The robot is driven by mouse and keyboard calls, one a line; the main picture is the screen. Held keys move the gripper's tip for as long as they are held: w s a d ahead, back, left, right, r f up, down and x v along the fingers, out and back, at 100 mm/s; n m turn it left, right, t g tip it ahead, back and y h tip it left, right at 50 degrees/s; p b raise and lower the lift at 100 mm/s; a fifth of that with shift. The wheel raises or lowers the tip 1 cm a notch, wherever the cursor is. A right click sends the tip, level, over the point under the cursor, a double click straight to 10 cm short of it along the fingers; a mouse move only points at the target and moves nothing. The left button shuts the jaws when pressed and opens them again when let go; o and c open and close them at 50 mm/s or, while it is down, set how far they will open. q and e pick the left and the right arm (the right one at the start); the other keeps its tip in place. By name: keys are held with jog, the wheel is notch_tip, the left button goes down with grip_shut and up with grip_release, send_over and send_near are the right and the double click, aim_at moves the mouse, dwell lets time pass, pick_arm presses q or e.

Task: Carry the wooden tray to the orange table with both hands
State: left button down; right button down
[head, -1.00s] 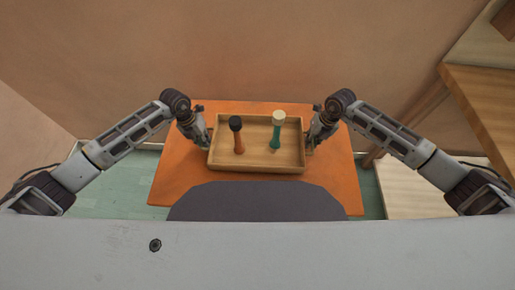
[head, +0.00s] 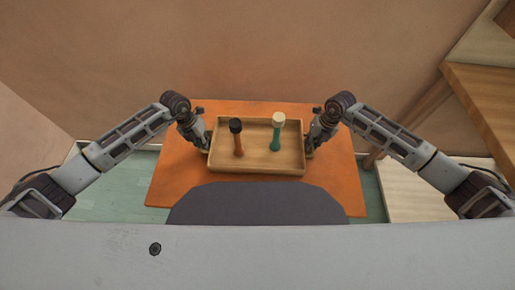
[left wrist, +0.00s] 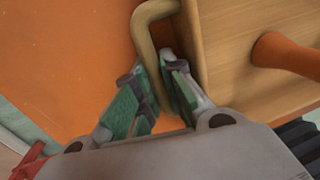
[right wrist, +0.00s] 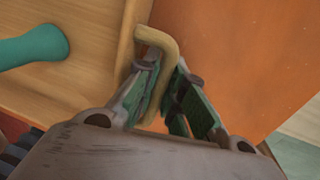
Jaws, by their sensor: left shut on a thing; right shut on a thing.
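The wooden tray (head: 257,162) is over the orange table (head: 180,178) in the head view and looks level. I cannot tell whether it touches the tabletop. An orange shaker with a dark top (head: 237,140) and a green one with a cream top (head: 276,135) stand in it. My left gripper (head: 207,143) is at the tray's left end, shut on its handle, which shows in the left wrist view (left wrist: 147,35). My right gripper (head: 309,145) is at the right end, shut on the other handle, seen in the right wrist view (right wrist: 165,50).
A wall (head: 260,50) rises behind the orange table. A wooden table or shelf (head: 485,95) stands at the right. Bare orange tabletop shows on both sides of the tray. Green floor (head: 120,190) shows at the left.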

pick_arm(q)
jog(key=shift+a+f, duration=0.1)
jog(key=shift+f, duration=0.15)
pick_arm(e)
jog(key=shift+d+f, duration=0.1)
jog(key=shift+f, duration=0.15)
pick_arm(q)
jog(key=c, duration=1.9)
grip_release()
jog(key=shift+c, duration=0.2)
pick_arm(e)
jog(key=c, duration=1.9)
grip_release()
pick_arm(q)
jog(key=o, duration=0.4)
pick_arm(e)
jog(key=o, duration=0.4)
pick_arm(q)
jog(key=shift+o, duration=0.2)
jog(key=shift+r, duration=0.15)
pick_arm(e)
jog(key=shift+r, duration=0.15)
